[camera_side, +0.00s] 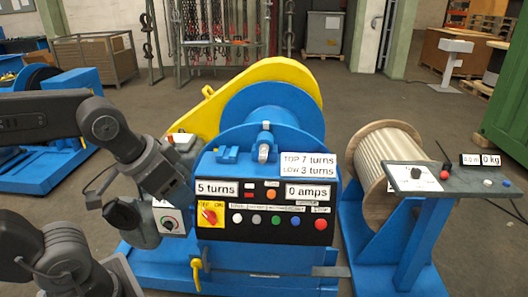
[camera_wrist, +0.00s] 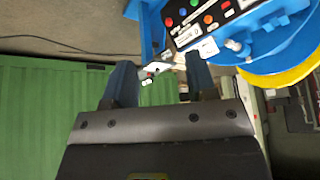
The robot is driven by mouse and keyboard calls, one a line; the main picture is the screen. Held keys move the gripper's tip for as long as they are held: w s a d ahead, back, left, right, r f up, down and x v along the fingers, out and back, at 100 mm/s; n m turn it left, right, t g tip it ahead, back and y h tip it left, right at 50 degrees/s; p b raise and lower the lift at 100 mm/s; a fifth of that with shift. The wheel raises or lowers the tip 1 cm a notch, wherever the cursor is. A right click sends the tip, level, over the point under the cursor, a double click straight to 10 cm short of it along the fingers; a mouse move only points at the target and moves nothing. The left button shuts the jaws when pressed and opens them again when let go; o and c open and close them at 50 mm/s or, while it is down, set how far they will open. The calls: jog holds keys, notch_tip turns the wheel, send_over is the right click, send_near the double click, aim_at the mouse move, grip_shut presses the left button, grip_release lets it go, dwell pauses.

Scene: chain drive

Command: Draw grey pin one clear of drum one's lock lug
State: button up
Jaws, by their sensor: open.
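A grey pin (camera_side: 264,149) stands upright at the lock lug on top of the blue drum one frame, just behind the control panel. The drum's blue flange (camera_side: 272,104) is behind it. How deep the pin sits in the lug cannot be told. In the wrist view, what looks like the pin (camera_wrist: 234,45) shows small at the upper right, beside the panel. My gripper (camera_wrist: 158,62) is open, with its two fingers apart and nothing held between them. It is well apart from the pin. In the side view my arm is left of the panel; the fingertips are not clear there.
The control panel (camera_side: 265,211) has buttons and a yellow-backed red switch. White "TOP 7 turns / LOW 3 turns" labels (camera_side: 308,165) sit close right of the pin. A yellow guard (camera_side: 215,105) is behind. A rope drum (camera_side: 385,165) and grey console (camera_side: 450,180) stand at right.

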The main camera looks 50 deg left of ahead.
jog(key=shift+o, duration=0.4)
jog(key=w+a+f+m+g+y, duration=0.1)
jog(key=w+a+f+m+y, duration=0.1)
jog(key=w+a+m+y, duration=0.2)
jog(key=w+a+m, duration=0.1)
jog(key=w, duration=0.2)
jog(key=shift+a+m, duration=0.3)
jog(key=shift+m, duration=0.1)
jog(key=m+t+y, duration=0.4)
jog(key=m+y, duration=0.2)
jog(key=m, duration=1.6)
send_near(263, 160)
jog(key=shift+m, duration=0.3)
jog(key=x, duration=1.2)
jog(key=shift+a, duration=0.1)
grip_shut()
